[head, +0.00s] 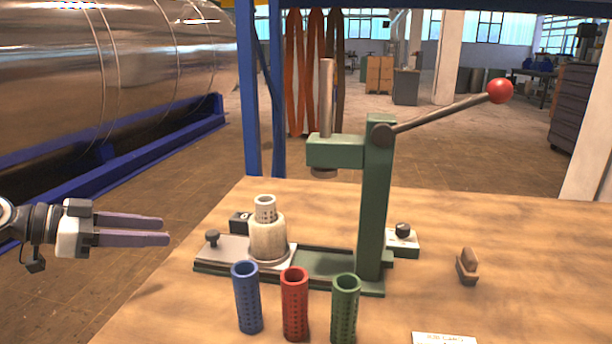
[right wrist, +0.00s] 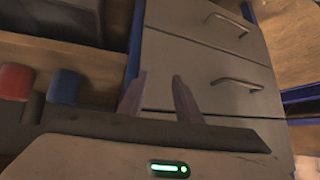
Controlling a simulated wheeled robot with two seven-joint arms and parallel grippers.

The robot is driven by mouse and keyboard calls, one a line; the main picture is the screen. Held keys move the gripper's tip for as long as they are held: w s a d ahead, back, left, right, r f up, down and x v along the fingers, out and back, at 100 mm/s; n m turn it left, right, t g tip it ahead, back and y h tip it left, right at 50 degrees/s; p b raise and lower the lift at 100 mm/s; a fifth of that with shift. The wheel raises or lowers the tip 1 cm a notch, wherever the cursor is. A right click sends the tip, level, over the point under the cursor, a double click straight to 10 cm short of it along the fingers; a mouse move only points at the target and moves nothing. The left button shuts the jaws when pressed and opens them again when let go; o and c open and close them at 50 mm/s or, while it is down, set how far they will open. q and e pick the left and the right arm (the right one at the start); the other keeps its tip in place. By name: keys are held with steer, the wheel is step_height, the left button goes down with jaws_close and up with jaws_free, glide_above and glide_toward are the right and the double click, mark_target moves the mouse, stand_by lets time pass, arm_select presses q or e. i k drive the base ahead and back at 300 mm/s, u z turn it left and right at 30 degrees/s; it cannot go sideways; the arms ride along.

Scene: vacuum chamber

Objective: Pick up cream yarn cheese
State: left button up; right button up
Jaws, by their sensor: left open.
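The cream yarn cheese (head: 267,238) is wound around a pale perforated tube (head: 265,207) that sticks up from its top. It stands upright on the base plate of the green press (head: 375,200), left of the press column. My left gripper (head: 166,230) is open and empty, left of the cheese and apart from it, with its fingers pointing right. My right gripper (right wrist: 154,82) shows in the right wrist view with its fingers apart and nothing between them; it is not in the head view.
Blue (head: 247,297), red (head: 295,304) and green (head: 345,307) perforated tubes stand in front of the press. The press lever ends in a red ball (head: 500,91). A small brown object (head: 467,266) and a label card (head: 443,338) lie right. Grey drawers (right wrist: 205,65) show in the wrist view.

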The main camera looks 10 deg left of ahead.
mark_target(266, 241)
steer(key=k, duration=1)
